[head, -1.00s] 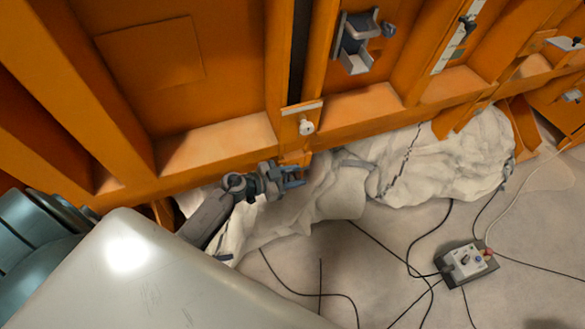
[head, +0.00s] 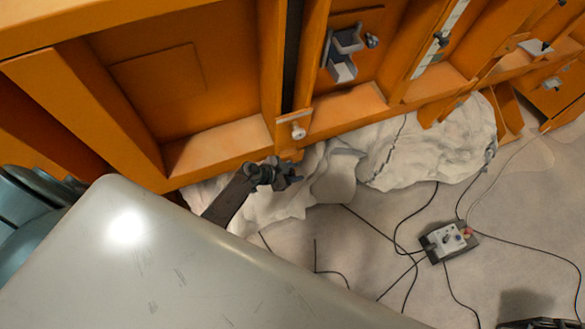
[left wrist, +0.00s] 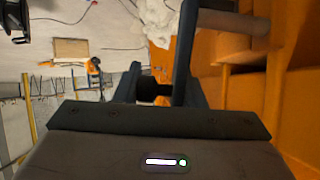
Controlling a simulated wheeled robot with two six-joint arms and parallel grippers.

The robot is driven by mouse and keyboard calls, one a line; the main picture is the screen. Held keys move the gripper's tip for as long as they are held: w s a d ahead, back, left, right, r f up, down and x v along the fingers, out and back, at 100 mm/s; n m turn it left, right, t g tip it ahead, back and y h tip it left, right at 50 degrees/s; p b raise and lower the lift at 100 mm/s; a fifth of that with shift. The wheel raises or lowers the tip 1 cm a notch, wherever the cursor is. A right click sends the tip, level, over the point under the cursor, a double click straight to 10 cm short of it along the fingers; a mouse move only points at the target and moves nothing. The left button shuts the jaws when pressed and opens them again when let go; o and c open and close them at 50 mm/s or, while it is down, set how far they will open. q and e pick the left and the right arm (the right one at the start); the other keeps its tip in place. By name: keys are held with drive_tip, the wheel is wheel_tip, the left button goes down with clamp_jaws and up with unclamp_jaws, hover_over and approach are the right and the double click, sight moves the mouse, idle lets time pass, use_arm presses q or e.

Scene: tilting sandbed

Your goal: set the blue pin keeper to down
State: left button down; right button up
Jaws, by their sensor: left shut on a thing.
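My left gripper (head: 290,178) is low at the foot of the orange frame, just below the plate with the white knob (head: 298,131). My right gripper cannot be made out.
The orange frame (head: 225,145) with its ribs and ledges rises behind the gripper. A grey bracket (head: 343,55) is on it to the upper right. Crumpled white sheeting (head: 440,150) lies along its foot. A control box (head: 447,241) and black cables lie on the floor.

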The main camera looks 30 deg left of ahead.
use_arm(q)
drive_tip(key=shift+s+d+f+g, duration=0.3)
drive_tip(key=shift+s+d+f, duration=0.1)
drive_tip(key=shift+f, duration=0.1)
drive_tip(key=c, duration=1.2)
unclamp_jaws()
drive_tip(key=shift+o, duration=0.4)
drive_tip(key=shift+r, duration=0.15)
drive_tip(key=shift+w+a+r, duration=0.15)
drive_tip(key=shift+w+r, duration=0.05)
drive_tip(key=v, duration=1)
drive_tip(key=shift+s+r, duration=0.2)
drive_tip(key=shift+s, duration=0.15)
